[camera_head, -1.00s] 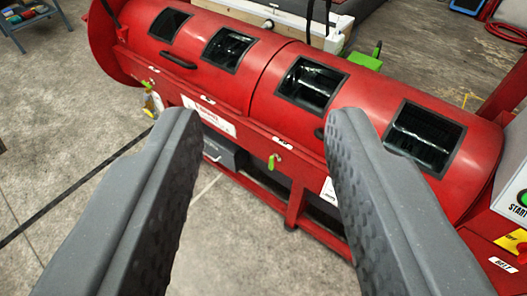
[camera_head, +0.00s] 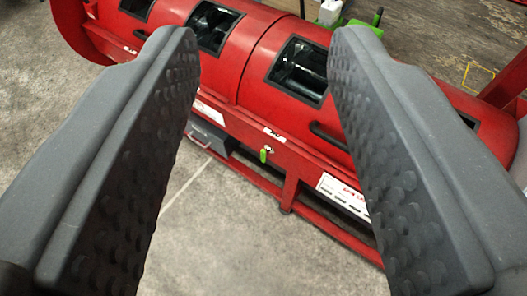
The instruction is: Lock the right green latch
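A small green latch (camera_head: 263,155) sits on the front rail of the red machine, just below a white label and the drum's edge. It lies between my fingers in the picture, with a gap to both and beyond their tips. My gripper (camera_head: 265,45) is open and empty, its two grey dimpled fingers wide apart. No other latch on the front rail shows now. My fingers hide parts of the rail on both sides. Whether this latch is locked is too small to tell.
The red drum (camera_head: 246,60) with dark windows (camera_head: 300,70) runs across the view. A black handle (camera_head: 328,136) projects near the right finger. A grey box (camera_head: 210,137) sits below the rail. Bare concrete floor (camera_head: 240,240) lies in front. A green item (camera_head: 365,27) stands behind the drum.

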